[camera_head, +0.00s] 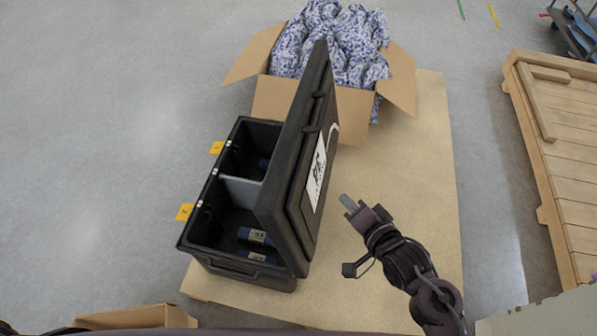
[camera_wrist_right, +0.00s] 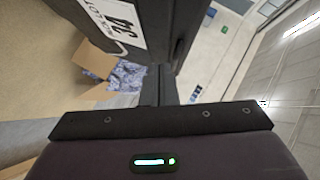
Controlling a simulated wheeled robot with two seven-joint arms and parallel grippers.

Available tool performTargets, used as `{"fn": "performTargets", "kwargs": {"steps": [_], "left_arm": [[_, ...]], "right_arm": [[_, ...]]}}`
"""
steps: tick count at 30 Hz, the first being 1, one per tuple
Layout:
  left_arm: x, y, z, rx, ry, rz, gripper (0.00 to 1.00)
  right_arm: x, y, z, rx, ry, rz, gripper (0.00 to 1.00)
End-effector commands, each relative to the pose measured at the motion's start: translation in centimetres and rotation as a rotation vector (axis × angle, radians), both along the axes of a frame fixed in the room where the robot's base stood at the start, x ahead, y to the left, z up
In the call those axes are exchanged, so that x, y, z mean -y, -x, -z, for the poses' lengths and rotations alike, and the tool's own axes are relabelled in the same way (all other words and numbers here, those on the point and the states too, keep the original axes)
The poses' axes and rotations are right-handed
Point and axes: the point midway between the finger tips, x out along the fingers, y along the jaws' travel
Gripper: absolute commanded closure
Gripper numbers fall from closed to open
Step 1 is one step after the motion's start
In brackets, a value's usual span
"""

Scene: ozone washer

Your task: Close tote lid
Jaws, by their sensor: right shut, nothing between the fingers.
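The black tote (camera_head: 228,255) stands on the tan table in the head view, its inside split by a grey divider (camera_head: 240,191). Several blue cylinders with labels lie in the near compartment. The tote lid (camera_head: 300,175) stands up, open, along the tote's right side, with a white label on its outer face. The lid also shows in the right wrist view (camera_wrist_right: 183,20). My right gripper (camera_head: 349,204) is shut and empty, to the right of the lid's outer face and apart from it in the head view. My left gripper is not in view.
A cardboard box (camera_head: 357,114) full of blue-patterned material stands behind the tote. A wooden pallet-like platform (camera_head: 565,160) is at the right. Another cardboard box (camera_head: 137,318) is at the lower left.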

Motion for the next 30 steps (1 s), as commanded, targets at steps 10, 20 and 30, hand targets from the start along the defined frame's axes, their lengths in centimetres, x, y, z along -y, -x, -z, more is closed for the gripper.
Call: {"fn": "performTargets", "kwargs": {"steps": [10,20,30], "left_arm": [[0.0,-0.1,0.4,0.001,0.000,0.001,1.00],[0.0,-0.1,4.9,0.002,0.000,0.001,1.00],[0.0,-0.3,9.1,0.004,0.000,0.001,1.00]], "right_arm": [[-2.5,0.1,-0.6,0.039,-0.407,-0.020,1.00],[-5.6,-4.7,0.6,0.044,-0.412,-0.020,1.00],[-9.9,-8.3,1.4,0.040,-0.411,-0.020,1.00]]}}
